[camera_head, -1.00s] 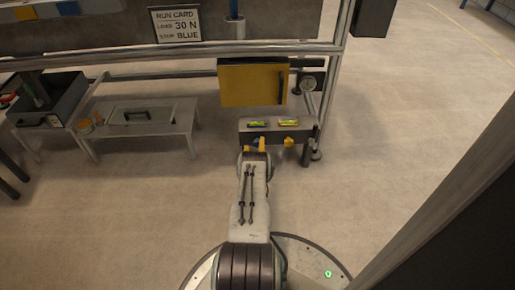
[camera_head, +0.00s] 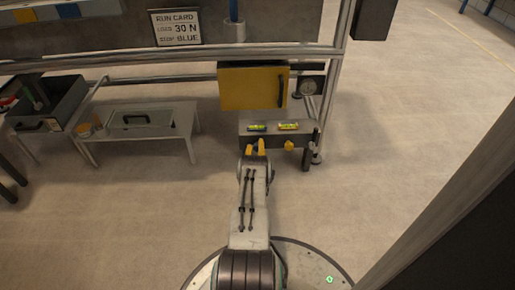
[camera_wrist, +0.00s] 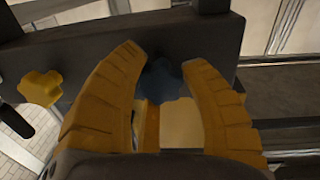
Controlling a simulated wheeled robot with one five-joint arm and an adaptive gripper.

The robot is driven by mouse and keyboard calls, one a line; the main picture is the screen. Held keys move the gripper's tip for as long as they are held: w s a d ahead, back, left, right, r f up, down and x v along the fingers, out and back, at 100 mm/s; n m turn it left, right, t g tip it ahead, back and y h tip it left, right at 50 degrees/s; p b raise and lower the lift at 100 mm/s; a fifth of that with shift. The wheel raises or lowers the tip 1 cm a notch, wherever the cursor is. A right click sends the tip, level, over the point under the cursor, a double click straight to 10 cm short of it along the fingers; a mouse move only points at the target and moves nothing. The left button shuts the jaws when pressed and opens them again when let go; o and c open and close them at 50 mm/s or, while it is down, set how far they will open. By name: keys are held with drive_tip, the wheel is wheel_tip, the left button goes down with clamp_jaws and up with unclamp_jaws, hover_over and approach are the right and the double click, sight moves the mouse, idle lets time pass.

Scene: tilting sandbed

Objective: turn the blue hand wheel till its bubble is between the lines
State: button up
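The blue hand wheel (camera_wrist: 163,80) shows in the wrist view, on the front of a dark grey block (camera_head: 308,130); my arm hides it in the head view. My gripper (camera_wrist: 165,62) has its two yellow fingers apart, with the wheel between and just beyond the tips. I cannot tell whether they touch it. The gripper also shows in the head view (camera_head: 255,148). Two level vials lie on top of the block, a green one on the left (camera_head: 258,127) and a yellow-green one on the right (camera_head: 289,125). Their bubbles are too small to read against the lines.
A yellow hand wheel (camera_head: 289,146) sits right of my gripper; it also shows at left in the wrist view (camera_wrist: 41,88). A yellow cabinet (camera_head: 248,88) and a dial gauge (camera_head: 311,87) are above. A run card (camera_head: 174,27) names blue. A low table (camera_head: 180,128) stands left.

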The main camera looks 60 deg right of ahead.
drive_tip(key=c, duration=0.6)
drive_tip(key=m, duration=0.3)
drive_tip(key=shift+r+m, duration=0.1)
drive_tip(key=shift+m, duration=0.2)
drive_tip(key=shift+w+m, duration=0.1)
drive_tip(key=shift+m, duration=1.8)
drive_tip(key=o, duration=1.2)
